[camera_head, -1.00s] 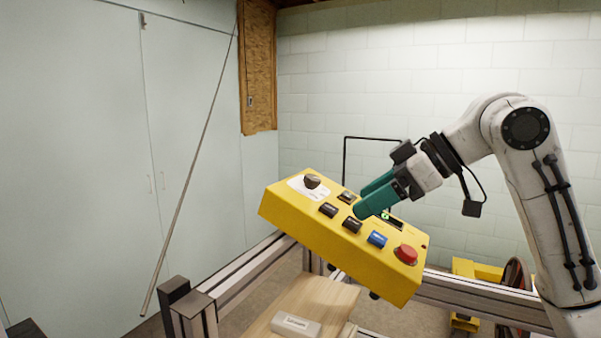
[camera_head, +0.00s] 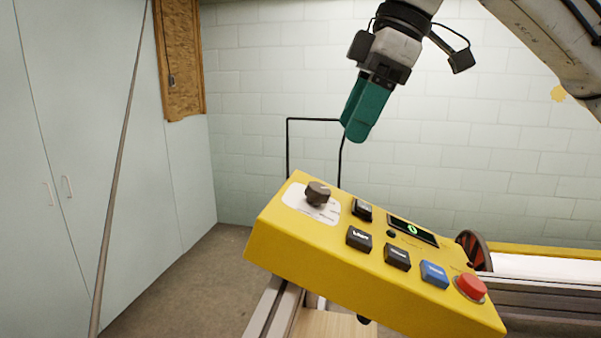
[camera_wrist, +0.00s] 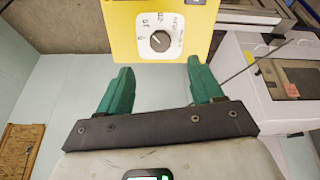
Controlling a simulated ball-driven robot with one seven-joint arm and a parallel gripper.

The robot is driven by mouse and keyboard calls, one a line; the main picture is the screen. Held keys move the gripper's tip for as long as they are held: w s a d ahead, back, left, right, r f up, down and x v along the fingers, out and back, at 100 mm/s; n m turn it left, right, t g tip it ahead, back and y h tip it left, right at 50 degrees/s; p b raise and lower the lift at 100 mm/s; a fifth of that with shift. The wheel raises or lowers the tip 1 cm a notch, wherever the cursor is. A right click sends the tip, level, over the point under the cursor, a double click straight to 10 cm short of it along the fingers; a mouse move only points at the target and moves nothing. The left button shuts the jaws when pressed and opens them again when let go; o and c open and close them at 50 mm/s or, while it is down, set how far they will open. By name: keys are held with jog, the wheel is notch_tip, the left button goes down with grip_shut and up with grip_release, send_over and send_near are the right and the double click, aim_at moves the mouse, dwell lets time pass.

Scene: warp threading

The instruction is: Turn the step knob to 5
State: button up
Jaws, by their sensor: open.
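The step knob (camera_head: 317,193) is a dark round knob on a white label plate at the left end of the yellow control box (camera_head: 330,255). In the wrist view the knob (camera_wrist: 160,41) sits on its white dial, with several marks around it, too small to read surely. My gripper (camera_head: 357,135) has green fingers and is raised above and behind the box, apart from the knob. In the wrist view my gripper (camera_wrist: 160,72) is open and empty, its two fingers spread on either side below the dial.
The box also carries dark buttons (camera_head: 397,257), a blue button (camera_head: 434,273), a red button (camera_head: 471,287) and a small display with a green symbol (camera_head: 412,230). A thin black frame (camera_head: 288,150) stands behind the box. A long pole (camera_head: 122,150) leans at the left.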

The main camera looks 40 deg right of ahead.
aim_at(321, 187)
jog(key=x, duration=1)
jog(key=shift+w+f+p, duration=0.1)
jog(key=shift+f+p, duration=0.15)
jog(key=shift+p, duration=0.05)
jog(key=c, duration=1.1)
jog(key=shift+o, duration=0.2)
jog(key=shift+a+n, duration=0.1)
jog(key=shift+n, duration=0.2)
jog(key=n+p, duration=0.2)
jog(key=n, duration=0.1)
jog(key=shift+r+p, duration=0.1)
jog(key=shift+p, duration=0.2)
jog(key=n+p, duration=0.1)
jog(key=n, duration=0.4)
jog(key=shift+w, duration=0.1)
jog(key=shift+n, duration=0.3)
